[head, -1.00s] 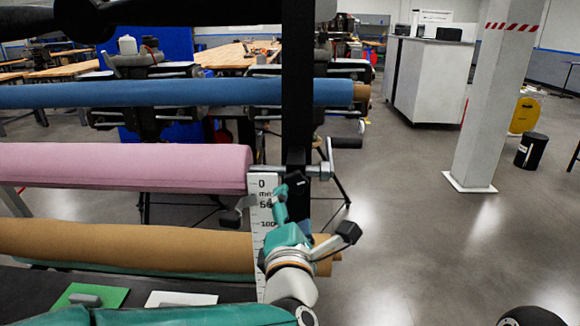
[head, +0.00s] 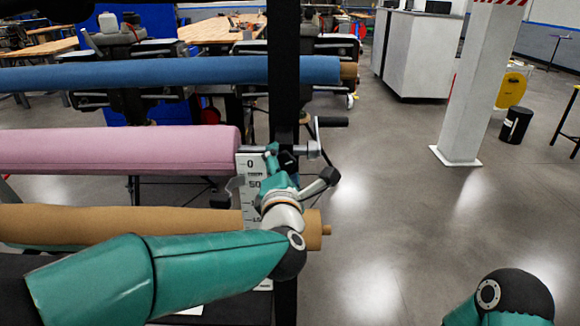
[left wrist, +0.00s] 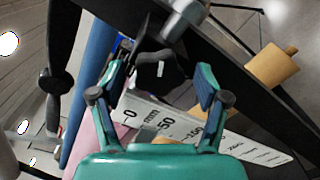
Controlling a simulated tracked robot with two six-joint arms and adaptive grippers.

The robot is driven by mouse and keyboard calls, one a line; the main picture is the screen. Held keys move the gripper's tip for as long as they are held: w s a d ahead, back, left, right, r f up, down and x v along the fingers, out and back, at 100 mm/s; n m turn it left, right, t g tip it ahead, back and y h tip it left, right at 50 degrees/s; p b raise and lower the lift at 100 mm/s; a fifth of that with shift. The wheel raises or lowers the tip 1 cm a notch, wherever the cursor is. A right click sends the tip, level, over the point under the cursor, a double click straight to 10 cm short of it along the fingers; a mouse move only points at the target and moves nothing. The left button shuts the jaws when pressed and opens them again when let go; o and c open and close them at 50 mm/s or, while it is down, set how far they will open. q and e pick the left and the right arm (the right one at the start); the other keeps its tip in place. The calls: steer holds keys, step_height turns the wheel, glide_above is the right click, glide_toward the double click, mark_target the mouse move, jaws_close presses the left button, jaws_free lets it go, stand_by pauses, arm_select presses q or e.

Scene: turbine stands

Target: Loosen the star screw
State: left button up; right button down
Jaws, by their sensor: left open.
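The star screw is a black lobed knob (left wrist: 158,72) on the black upright post (head: 284,75). In the left wrist view it lies between and just beyond the fingertips, with no clear contact. In the head view the gripper largely hides it. My left gripper (head: 280,160) is open beside the post, below the metal crank (head: 318,138); its two spread fingers also show in the left wrist view (left wrist: 161,82). A white millimetre scale (head: 250,178) runs down beside the post and passes below the fingers in the left wrist view. My right gripper is out of view.
A pink roll (head: 115,152), a blue roll (head: 165,74) and a brown roll (head: 75,225) run left from the post. The crank and its grip stick out to the right just above my left gripper. The floor (head: 400,240) right of the post is open.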

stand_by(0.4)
arm_select(q)
steer(key=shift+r+b, duration=0.1)
steer(key=shift+b, duration=0.25)
steer(key=shift+c, duration=0.2)
steer(key=c, duration=1.3)
steer(key=f+n+b, duration=0.1)
steer(key=n+b, duration=0.1)
steer(key=b, duration=0.4)
steer(key=shift+a+f+n, duration=0.1)
steer(key=shift+n, duration=0.2)
steer(key=shift+o, duration=0.2)
steer(key=shift+r+n, duration=0.3)
steer(key=shift+r, duration=0.25)
steer(key=shift+p, duration=0.35)
